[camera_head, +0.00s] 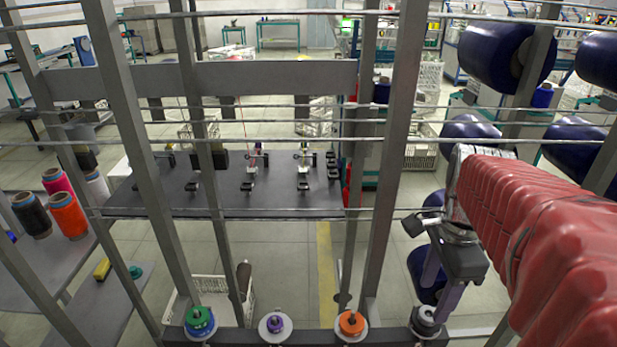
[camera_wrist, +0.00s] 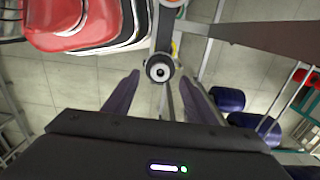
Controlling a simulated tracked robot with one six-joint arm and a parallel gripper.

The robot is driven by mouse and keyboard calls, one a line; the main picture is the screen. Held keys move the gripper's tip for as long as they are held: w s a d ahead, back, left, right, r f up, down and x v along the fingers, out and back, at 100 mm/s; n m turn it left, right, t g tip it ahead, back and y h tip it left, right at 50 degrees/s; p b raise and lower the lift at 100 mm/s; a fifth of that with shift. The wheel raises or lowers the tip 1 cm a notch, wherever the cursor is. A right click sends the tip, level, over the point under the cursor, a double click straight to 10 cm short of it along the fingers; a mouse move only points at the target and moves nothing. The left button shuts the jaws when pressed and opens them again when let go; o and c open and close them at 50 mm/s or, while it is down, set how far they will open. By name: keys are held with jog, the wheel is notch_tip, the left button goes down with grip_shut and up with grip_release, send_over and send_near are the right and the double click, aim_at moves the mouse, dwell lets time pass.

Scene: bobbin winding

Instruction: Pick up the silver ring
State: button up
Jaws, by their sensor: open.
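The silver ring (camera_head: 426,314) sits on a peg at the right end of a dark rail in the head view. It also shows in the wrist view (camera_wrist: 160,68) as a dark disc with a pale centre, near the top middle. My gripper (camera_head: 431,300) points down just above and beside the ring. In the wrist view my gripper (camera_wrist: 160,78) is open, with one finger on each side of the ring. I cannot tell whether the fingertips touch it.
Grey upright frame bars stand close by. Dark blue rolls (camera_head: 497,55) hang at the right. Coloured spools (camera_head: 68,215) stand at the left.

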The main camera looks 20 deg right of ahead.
aim_at(428, 315)
jog(key=shift+f, duration=0.1)
jog(key=shift+d+f, duration=0.2)
jog(key=shift+f, duration=2.3)
jog(key=shift+c, duration=0.5)
jog(key=c, duration=1)
jog(key=shift+r, duration=0.1)
notch_tip(428, 315, up, 10)
jog(key=shift+f, duration=0.1)
